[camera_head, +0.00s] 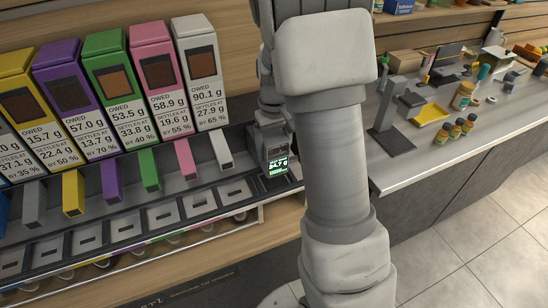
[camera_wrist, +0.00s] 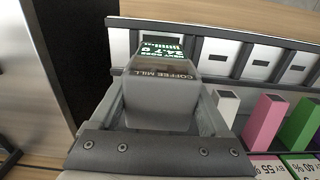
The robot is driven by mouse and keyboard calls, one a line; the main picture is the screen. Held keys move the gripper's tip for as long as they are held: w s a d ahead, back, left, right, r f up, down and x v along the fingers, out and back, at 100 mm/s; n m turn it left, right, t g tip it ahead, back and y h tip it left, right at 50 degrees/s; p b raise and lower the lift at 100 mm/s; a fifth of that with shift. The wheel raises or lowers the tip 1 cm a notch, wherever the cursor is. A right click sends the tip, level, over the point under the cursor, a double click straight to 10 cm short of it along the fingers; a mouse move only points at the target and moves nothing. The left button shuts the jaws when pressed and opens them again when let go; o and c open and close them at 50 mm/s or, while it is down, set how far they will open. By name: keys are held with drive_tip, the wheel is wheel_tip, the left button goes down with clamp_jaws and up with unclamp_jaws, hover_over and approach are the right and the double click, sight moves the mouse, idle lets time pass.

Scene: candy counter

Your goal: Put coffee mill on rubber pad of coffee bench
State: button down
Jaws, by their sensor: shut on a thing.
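The coffee mill (camera_head: 275,150) is a small grey block with a lit green display reading 24.7 g. It is upright in front of the right end of the dispenser row, partly hidden by my arm. In the wrist view the mill (camera_wrist: 160,100), labelled COFFEE MILL, is between the fingers of my gripper (camera_wrist: 165,118), which is shut on it. Whether its bottom touches anything is unclear. The grey bench (camera_head: 425,165) to the right appears to be the coffee bench. I cannot make out a rubber pad on it for certain; my arm hides its left part.
Colored dispensers (camera_head: 105,80) with weight labels and chutes stand left of the mill, above a row of slots (camera_head: 165,213). On the bench are a dark stand (camera_head: 388,138), a yellow tray (camera_head: 431,114) and several small orange jars (camera_head: 456,129). The bench's front strip is clear.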

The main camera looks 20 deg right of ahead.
sight(274, 160)
drive_tip(key=shift+f, duration=1.95)
drive_tip(key=shift+f, duration=0.1)
unclamp_jaws()
